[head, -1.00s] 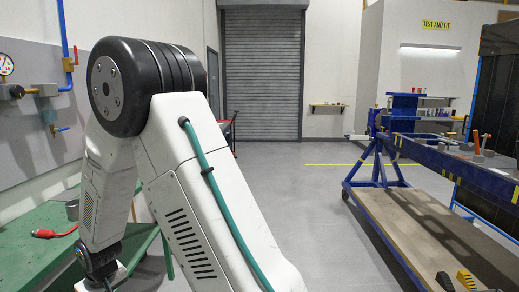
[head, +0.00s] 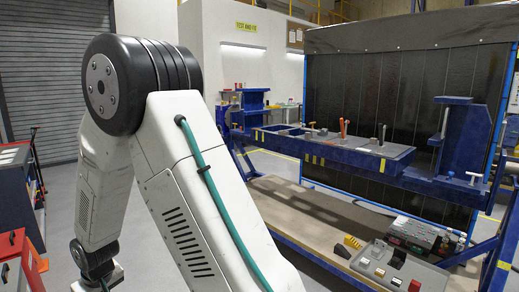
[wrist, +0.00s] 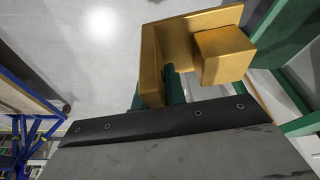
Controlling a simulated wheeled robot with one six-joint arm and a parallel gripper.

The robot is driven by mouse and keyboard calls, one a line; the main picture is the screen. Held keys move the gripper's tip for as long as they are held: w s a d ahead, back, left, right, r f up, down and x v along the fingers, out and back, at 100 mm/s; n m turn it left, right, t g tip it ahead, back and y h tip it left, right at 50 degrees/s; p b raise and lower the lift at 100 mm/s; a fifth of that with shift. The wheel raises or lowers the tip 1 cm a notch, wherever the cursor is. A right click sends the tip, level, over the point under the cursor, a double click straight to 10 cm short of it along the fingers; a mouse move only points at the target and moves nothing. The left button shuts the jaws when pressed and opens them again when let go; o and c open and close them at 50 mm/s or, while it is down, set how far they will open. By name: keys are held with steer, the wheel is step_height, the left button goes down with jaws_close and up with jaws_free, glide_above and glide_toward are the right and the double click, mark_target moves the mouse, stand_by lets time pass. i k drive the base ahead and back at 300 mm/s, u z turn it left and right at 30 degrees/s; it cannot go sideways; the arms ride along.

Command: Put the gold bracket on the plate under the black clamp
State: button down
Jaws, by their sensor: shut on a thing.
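The gold bracket (wrist: 190,45) shows large in the wrist view, with an upright wall, a flange and a block. My gripper (wrist: 174,85) is shut on it; the green finger parts are partly hidden behind the bracket. In the head view my gripper is at the lower left, mostly cut off, and the bracket is not visible there. A blue rotary jig (head: 330,158) stands to the right, well away from my gripper. A grey plate (head: 365,146) lies on its beam. A black upright clamp handle (head: 382,133) and an orange one (head: 343,127) stand there; details are small.
A wooden lower deck (head: 300,215) under the jig carries a grey tray (head: 385,270) and a box of parts (head: 412,233). A dark curtain screen (head: 400,95) stands behind. Grey floor shows between.

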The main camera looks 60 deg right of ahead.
mark_target(388, 149)
steer(key=z, duration=0.85)
steer(key=i, duration=0.8)
steer(key=z, duration=1.75)
steer(key=i, duration=1)
steer(key=z, duration=0.6)
